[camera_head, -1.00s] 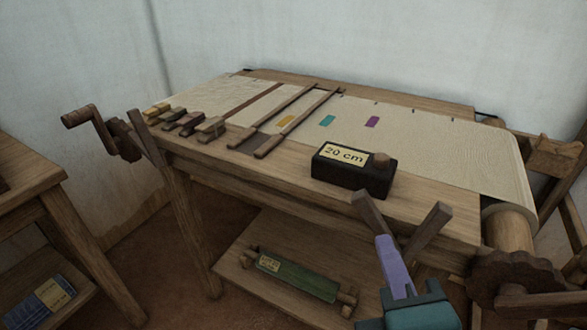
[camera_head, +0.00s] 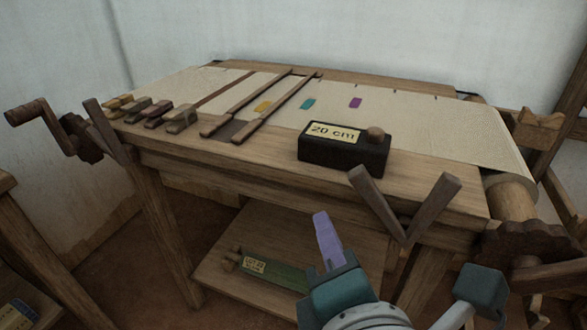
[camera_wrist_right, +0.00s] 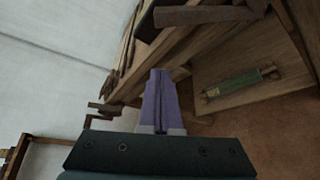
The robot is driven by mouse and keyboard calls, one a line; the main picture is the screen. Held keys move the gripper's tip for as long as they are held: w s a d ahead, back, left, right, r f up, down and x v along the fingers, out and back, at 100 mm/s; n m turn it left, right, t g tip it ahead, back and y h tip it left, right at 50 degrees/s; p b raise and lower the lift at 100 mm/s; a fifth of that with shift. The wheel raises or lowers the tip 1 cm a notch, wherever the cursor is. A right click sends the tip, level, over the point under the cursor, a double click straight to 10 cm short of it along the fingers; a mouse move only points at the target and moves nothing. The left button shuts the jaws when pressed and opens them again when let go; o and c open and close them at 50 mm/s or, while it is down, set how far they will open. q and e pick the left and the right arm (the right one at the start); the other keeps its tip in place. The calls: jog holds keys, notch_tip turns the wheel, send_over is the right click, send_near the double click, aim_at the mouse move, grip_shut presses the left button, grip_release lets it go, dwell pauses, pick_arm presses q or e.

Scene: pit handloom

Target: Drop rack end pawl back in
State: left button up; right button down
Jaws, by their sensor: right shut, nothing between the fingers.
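My right gripper (camera_head: 321,216) has purple fingers, shut and empty, in front of the loom's front edge and left of two wooden bars in a V. The left bar (camera_head: 368,188) leans left and the right bar (camera_head: 436,203) leans right; which one is the pawl I cannot tell. The toothed wooden wheel (camera_head: 530,250) with its handle is at the right end of the front. In the right wrist view the shut fingers (camera_wrist_right: 160,73) show with nothing between them, and a dark bar (camera_wrist_right: 205,16) crosses above, apart from them. My left gripper is not in view.
A black box marked 20 cm (camera_head: 345,152) stands on the loom's front board. Wooden blocks (camera_head: 150,113) and a crank (camera_head: 45,130) are at the left. A green roller (camera_head: 275,273) lies on the low shelf (camera_head: 225,245), partly behind my gripper.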

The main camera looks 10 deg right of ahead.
aim_at(379, 206)
jog(key=w+d, duration=0.2)
jog(key=w, duration=0.1)
jog(key=w+d+p, duration=0.1)
jog(key=w+d, duration=0.1)
jog(key=shift+w+r, duration=0.1)
jog(key=shift+w, duration=0.15)
dwell(0.3)
